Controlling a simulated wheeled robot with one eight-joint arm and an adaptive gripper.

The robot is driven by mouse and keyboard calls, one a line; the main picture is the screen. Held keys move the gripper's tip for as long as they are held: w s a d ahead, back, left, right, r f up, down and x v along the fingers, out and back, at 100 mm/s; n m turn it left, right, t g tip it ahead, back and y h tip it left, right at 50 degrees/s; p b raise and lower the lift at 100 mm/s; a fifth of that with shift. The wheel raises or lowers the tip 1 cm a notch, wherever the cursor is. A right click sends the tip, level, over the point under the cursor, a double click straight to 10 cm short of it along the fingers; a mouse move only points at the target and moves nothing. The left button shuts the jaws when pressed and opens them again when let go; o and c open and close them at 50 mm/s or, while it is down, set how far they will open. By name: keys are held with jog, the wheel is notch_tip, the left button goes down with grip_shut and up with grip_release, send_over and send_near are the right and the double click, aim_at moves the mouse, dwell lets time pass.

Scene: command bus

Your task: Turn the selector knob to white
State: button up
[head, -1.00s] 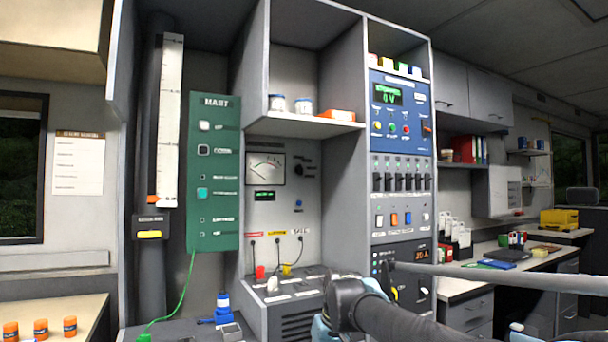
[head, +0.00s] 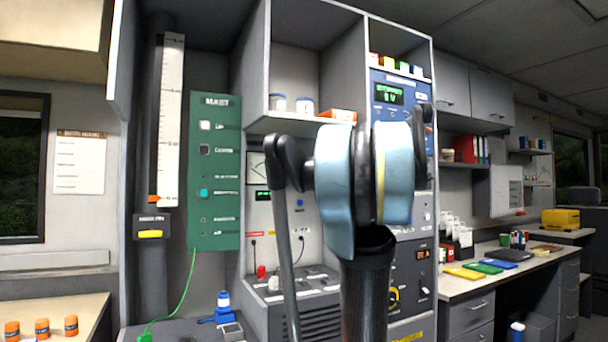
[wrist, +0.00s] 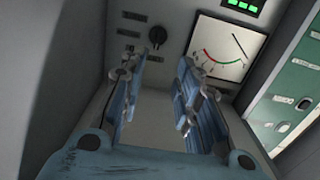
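A round black selector knob (wrist: 157,36) is on the grey panel beside the analog meter (wrist: 223,50) in the wrist view. Its pointer and any colour marks around it are too small to read. My gripper (wrist: 163,62) is open and empty, its two blue fingers apart and pointing at the panel. The knob lies beyond the gap between the fingertips, apart from them.
The green MAST panel (head: 214,172) stands left of the meter. A shelf (head: 265,124) with jars and an orange box overhangs the panel. Plugs and cables (head: 262,272) are below. A blue instrument panel (head: 389,87) is to the right.

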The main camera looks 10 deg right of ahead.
aim_at(303, 169)
jog(key=x, duration=1.7)
jog(key=shift+w, duration=0.2)
grip_shut()
